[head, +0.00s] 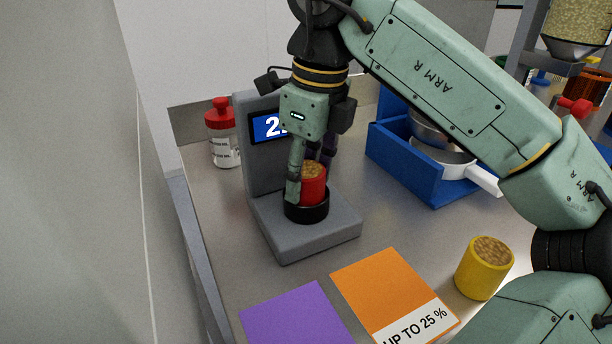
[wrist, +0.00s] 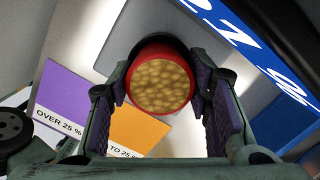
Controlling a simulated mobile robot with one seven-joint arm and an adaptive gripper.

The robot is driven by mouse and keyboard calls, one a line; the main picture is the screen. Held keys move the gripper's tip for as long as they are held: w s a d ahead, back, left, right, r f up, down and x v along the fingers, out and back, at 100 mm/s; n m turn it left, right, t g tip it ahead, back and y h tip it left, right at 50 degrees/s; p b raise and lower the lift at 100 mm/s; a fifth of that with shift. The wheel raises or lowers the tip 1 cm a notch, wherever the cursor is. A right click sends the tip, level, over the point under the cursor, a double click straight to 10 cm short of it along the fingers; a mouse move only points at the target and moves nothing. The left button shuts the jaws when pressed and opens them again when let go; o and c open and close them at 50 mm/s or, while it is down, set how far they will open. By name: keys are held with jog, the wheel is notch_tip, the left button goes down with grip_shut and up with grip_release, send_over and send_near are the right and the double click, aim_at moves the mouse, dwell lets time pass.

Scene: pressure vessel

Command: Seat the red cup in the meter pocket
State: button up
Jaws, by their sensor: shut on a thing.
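The red cup (head: 313,187), filled with tan grains, stands upright at the black round meter pocket (head: 306,211) on the grey meter's base. It also shows in the wrist view (wrist: 160,82), between both finger pads. My gripper (head: 310,172) points down and is shut on the cup. The cup's lower part is hidden by the pocket's rim, so it is at least partly inside; whether it touches the bottom cannot be seen.
A purple card (head: 296,316) and an orange card (head: 392,293) lie in front of the meter. A yellow cup (head: 485,268) of grains stands right of them. A blue bin (head: 432,182) holding pans is behind right. A red-capped bottle (head: 222,135) stands left of the meter.

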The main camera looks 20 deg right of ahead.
aim_at(315, 172)
jog(key=shift+f, duration=0.2)
jog(key=o, duration=1.2)
jog(key=shift+r, duration=0.2)
notch_tip(315, 172, up, 12)
jog(key=s+d+p, duration=0.1)
jog(key=p, duration=0.8)
